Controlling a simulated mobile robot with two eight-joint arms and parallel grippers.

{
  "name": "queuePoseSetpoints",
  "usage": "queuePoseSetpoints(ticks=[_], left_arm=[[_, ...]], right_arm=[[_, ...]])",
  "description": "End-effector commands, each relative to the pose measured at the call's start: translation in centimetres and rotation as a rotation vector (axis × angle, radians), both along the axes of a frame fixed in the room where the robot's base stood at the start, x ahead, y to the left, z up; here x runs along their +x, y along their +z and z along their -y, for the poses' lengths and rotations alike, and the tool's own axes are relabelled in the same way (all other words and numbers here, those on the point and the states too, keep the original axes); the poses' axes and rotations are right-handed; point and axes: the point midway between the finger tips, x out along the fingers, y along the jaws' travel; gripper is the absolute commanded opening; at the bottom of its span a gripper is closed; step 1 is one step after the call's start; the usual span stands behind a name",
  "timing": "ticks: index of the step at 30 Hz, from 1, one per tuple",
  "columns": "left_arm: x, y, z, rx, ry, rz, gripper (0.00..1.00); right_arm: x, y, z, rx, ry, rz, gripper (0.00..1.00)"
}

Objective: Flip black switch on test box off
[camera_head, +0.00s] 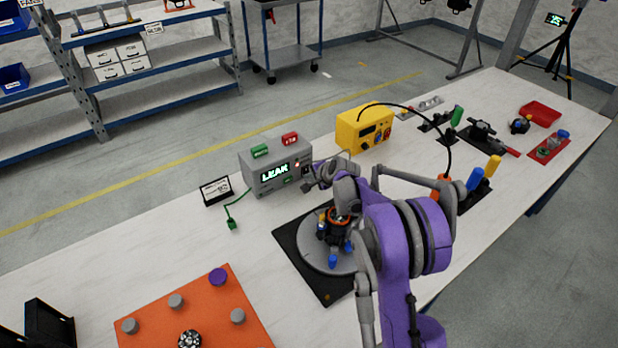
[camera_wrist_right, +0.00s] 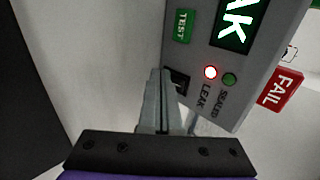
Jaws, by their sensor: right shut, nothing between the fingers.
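The grey test box (camera_head: 255,178) stands on the white table with a lit green-white "LEAK" display (camera_head: 275,173). In the right wrist view the box front (camera_wrist_right: 238,72) is turned sideways, and its black switch (camera_wrist_right: 181,80) sits beside the lit red LEAK lamp (camera_wrist_right: 210,72). My right gripper (camera_head: 307,187) is at the box's lower right front. Its fingers are shut and empty, with the tips (camera_wrist_right: 160,75) right beside the switch and partly covering it. I cannot tell whether they touch it or which way the switch is tipped. My left gripper is out of view.
A round grey turntable (camera_head: 312,252) on a black mat holds a black-and-orange part under my right arm. A yellow case (camera_head: 348,136) with a black cable stands right of the box. A small sign (camera_head: 214,190) and a green plug (camera_head: 232,224) are left of it.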

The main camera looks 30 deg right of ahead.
Motion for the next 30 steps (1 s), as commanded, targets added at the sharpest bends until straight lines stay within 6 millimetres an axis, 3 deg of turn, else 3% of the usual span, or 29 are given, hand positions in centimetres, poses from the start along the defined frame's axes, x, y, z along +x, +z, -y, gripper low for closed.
queuePoseSetpoints(ticks=[15, 30], left_arm=[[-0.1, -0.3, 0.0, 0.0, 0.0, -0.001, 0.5], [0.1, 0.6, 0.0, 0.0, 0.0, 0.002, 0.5]], right_arm=[[0.3, -0.1, 0.0, 0.0, 0.0, 0.0, 0.0], [0.3, 1.5, 0.0, 0.0, 0.0, 0.001, 0.0]])
